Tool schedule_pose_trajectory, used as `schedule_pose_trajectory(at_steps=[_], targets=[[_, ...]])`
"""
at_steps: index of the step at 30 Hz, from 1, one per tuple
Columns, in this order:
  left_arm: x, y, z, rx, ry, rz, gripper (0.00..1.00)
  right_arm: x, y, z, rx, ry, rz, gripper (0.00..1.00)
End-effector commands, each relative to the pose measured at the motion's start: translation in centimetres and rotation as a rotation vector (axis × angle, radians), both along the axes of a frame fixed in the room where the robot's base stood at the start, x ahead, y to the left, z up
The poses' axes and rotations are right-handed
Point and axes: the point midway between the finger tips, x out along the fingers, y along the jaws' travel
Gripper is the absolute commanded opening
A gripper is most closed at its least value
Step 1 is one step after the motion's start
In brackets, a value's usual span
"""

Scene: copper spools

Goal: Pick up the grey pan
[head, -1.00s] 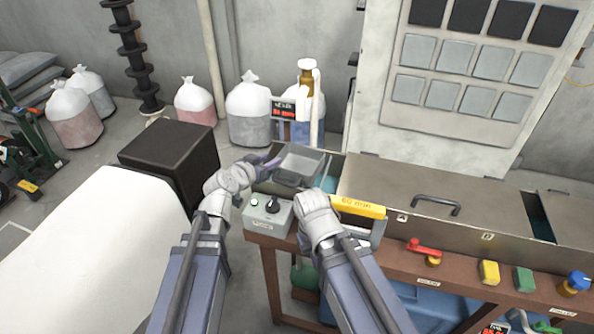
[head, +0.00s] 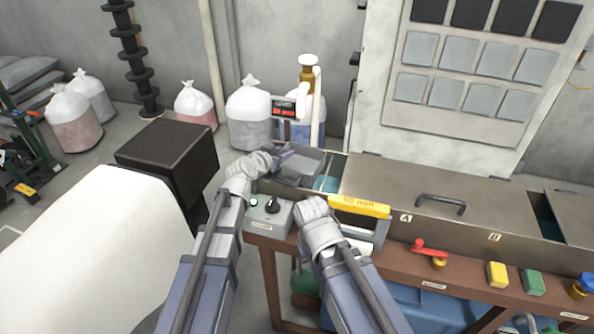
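The grey pan (head: 311,167) is a shallow rectangular tray at the left end of the metal bench, just behind the small control box. My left gripper (head: 285,156) is at the pan's left side, its dark fingers overlapping the pan's left part in the picture. I cannot tell whether they touch it or how far apart they are. My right gripper (head: 311,203) is in front of the pan, beside the control box and near the yellow-topped handle. The wrist hides its fingers.
The grey control box (head: 268,220) with a green button and black knob stands between my grippers. A yellow bar marked 60 mm (head: 359,206) is just right of my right gripper. A brown bottle (head: 307,76) and small display (head: 284,107) stand behind the pan.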

Motion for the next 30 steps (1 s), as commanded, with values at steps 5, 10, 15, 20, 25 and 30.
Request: schedule_pose_trajectory(at_steps=[5,10,15,20,25,30], targets=[[-0.08,0.03,0.07,0.0,0.0,0.0,0.29,0.0,0.0,0.06,0.0,0.0,0.0,0.0],[-0.08,0.03,0.06,0.0,0.0,0.0,0.1,0.0,0.01,0.06,0.0,0.0,0.0,0.0],[-0.08,0.04,0.06,0.0,0.0,0.0,0.0,0.0,0.01,0.06,0.0,0.0,0.0,0.0],[-0.08,0.04,0.06,0.0,0.0,0.0,0.0,0.0,0.01,0.06,0.0,0.0,0.0,0.0],[-0.08,0.04,0.06,0.0,0.0,0.0,0.0,0.0,0.01,0.06,0.0,0.0,0.0,0.0],[-0.07,0.03,0.05,0.0,0.0,0.0,0.0,0.0,0.01,0.06,0.0,0.0,0.0,0.0]])
